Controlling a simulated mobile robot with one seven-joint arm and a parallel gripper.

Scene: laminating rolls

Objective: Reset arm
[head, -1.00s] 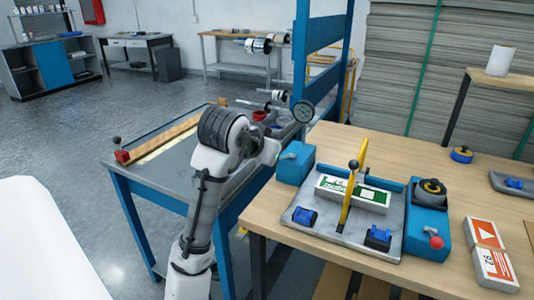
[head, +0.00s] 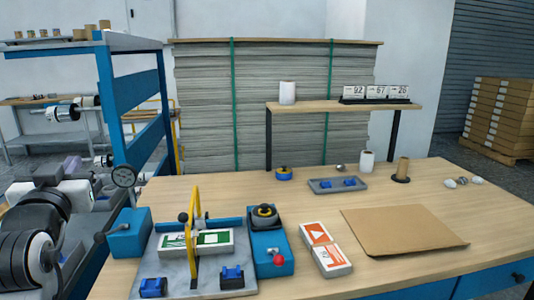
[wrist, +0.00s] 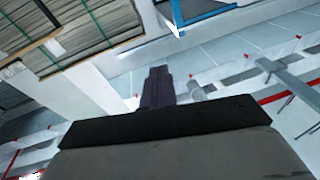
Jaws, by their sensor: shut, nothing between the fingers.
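My gripper shows in the wrist view (wrist: 157,88) as dark fingers pressed together, with nothing between them. The wrist camera sees a tilted view of ceiling beams, pale walls and stacked boards, with no work object near the fingers. In the head view my folded arm stands at the lower left edge, left of the workbench (head: 395,187). The fingertips cannot be made out clearly there.
A fixture plate (head: 205,277) holds a green-and-white box (head: 210,242) under a yellow lever (head: 194,225). A cardboard sheet (head: 405,232) lies flat at right.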

